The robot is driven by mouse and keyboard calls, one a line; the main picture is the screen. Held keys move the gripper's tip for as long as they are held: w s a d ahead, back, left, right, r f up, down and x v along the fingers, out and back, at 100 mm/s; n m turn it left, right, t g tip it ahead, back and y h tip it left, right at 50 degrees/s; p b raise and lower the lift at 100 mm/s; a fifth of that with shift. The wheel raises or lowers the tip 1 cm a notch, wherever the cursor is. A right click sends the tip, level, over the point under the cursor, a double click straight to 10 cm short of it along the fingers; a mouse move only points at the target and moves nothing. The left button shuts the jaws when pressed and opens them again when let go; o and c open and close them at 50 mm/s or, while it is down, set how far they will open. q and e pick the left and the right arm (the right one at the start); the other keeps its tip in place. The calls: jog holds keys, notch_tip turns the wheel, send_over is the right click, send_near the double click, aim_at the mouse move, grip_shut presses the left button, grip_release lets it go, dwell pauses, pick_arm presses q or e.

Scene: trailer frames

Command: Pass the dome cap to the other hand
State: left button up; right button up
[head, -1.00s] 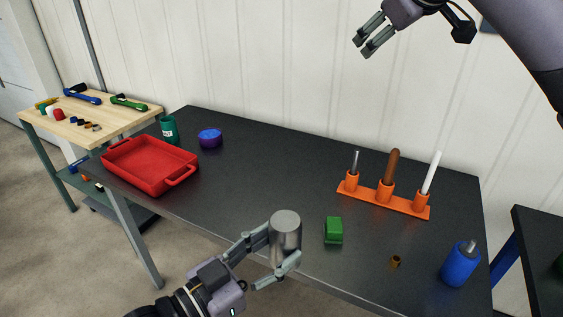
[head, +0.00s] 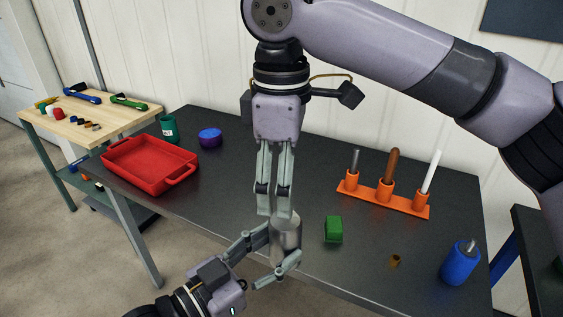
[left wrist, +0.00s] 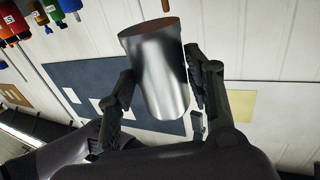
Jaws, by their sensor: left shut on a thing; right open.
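The dome cap (head: 287,240) is a shiny grey metal cylinder, held above the front edge of the dark table. My left gripper (head: 279,253) is shut on it, with one finger on each side. In the left wrist view the cap (left wrist: 160,75) sits between the two fingers, its rounded end pointing down in the picture. My right gripper (head: 274,214) reaches down from above and is open. Its fingertips overlap the cap's upper part in the head view; I cannot tell whether they touch it. The cap's top is partly hidden by them.
The dark table (head: 235,185) holds a red tray (head: 133,178), a purple-blue round container (head: 210,138), a green block (head: 333,230), an orange rack (head: 369,197) with upright rods, a small brown ring (head: 395,261) and a blue bottle (head: 459,264). The table's middle is fairly clear.

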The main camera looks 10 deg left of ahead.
aim_at(282, 223)
notch_tip(282, 223, down, 9)
jog(key=shift+f, duration=0.2)
dwell(0.3)
jog(key=shift+w, duration=0.15)
jog(key=c, duration=1.3)
pick_arm(q)
jog(key=o, duration=1.3)
jog(key=shift+f, duration=0.1)
